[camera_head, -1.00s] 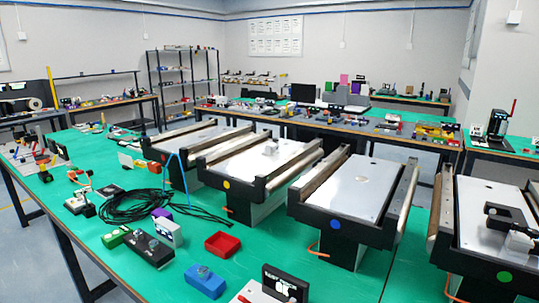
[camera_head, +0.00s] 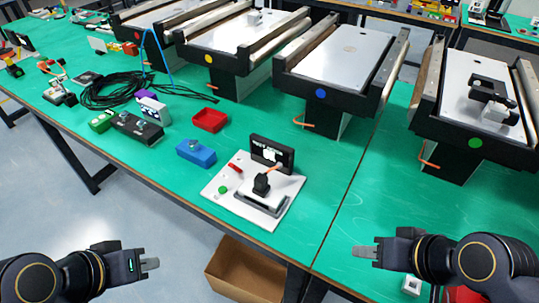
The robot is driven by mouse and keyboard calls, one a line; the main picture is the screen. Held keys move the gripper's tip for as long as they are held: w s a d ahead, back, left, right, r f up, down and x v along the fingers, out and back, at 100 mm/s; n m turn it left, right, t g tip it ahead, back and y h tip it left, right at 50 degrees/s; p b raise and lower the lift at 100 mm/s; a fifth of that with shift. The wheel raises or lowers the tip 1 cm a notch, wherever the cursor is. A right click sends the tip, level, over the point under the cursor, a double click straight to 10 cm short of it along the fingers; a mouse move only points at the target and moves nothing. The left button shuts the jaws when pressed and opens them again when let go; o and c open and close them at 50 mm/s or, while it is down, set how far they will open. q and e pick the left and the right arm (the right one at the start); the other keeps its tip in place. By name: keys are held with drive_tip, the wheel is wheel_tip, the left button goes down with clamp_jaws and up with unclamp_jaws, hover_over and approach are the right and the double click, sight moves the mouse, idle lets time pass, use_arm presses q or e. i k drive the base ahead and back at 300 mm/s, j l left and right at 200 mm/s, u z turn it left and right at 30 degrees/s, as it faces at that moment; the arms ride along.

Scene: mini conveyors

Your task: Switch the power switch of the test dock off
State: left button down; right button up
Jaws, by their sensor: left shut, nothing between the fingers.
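The test dock is a white plate (camera_head: 214,187) near the front edge of the green table. It carries a black display (camera_head: 272,153) at its back, a small red switch lever (camera_head: 236,168), a green button (camera_head: 222,190) and a black fixture with an orange-brown handle (camera_head: 262,184). I cannot tell from the lever which position it is in. My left gripper (camera_head: 150,264) is shut and empty, in front of the table and left of the dock. My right gripper (camera_head: 365,251) is in front of and right of the dock, apart from it; its finger opening cannot be made out.
A blue box (camera_head: 196,152), a red tray (camera_head: 210,120) and a black case (camera_head: 138,129) sit left of the dock. Mini conveyors (camera_head: 340,75) stand behind it. A cardboard box (camera_head: 245,275) is below the table edge. Bare green tabletop lies right of the dock.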

sight(231, 165)
drive_tip(key=j+z, duration=0.35)
drive_tip(key=j, duration=0.15)
drive_tip(key=j+z, duration=0.4)
drive_tip(key=j, duration=0.15)
drive_tip(key=j+z, duration=0.35)
drive_tip(key=j, duration=0.2)
